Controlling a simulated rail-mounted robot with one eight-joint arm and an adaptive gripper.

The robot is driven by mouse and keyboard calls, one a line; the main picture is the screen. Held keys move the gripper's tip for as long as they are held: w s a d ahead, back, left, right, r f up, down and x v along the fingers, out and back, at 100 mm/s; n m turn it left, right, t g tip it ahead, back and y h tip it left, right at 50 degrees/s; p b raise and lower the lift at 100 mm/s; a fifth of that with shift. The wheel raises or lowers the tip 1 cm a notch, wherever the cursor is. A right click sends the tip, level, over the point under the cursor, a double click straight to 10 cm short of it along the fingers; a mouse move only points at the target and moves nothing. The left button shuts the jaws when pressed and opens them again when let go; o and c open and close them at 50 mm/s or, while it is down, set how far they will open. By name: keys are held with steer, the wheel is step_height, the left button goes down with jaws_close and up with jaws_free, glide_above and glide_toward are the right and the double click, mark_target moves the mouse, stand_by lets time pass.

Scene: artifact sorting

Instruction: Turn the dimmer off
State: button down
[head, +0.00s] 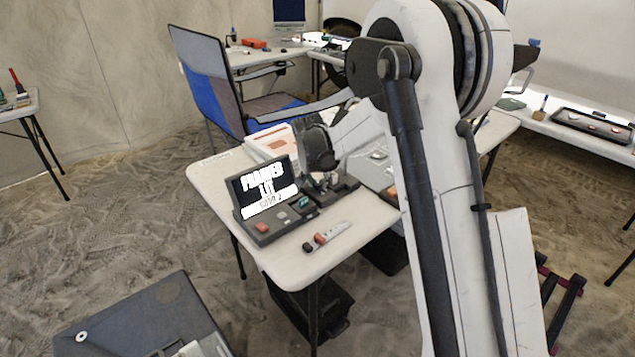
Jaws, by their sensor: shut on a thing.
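My gripper (325,181) is low over the right part of a dark control unit (330,195) on the white folding table. It is shut on a small part there that looks like the dimmer's control. The part itself is mostly hidden by the fingers and too small to make out. Left of the gripper, a tilted screen (264,188) on the same dark console is lit with white lettering. In front of the screen are a red button (262,227), a grey button (282,215) and a green button (304,202).
The white table (285,262) also holds a grey and red tube-like object (327,236) in front of the console and an orange and white box (268,143) behind it. A blue camp chair (240,95) stands behind. A dark case (140,315) is at the front left.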

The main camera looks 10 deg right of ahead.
steer(key=n+y+b, duration=0.1)
steer(key=n, duration=0.2)
steer(key=shift+n, duration=0.3)
steer(key=n+y, duration=0.2)
steer(key=n, duration=0.2)
steer(key=shift+n, duration=0.4)
steer(key=c, duration=1.5)
jaws_free()
steer(key=shift+r, duration=0.1)
steer(key=v, duration=1.2)
steer(key=shift+s+d, duration=0.15)
steer(key=shift+s, duration=0.05)
steer(key=shift+s, duration=0.1)
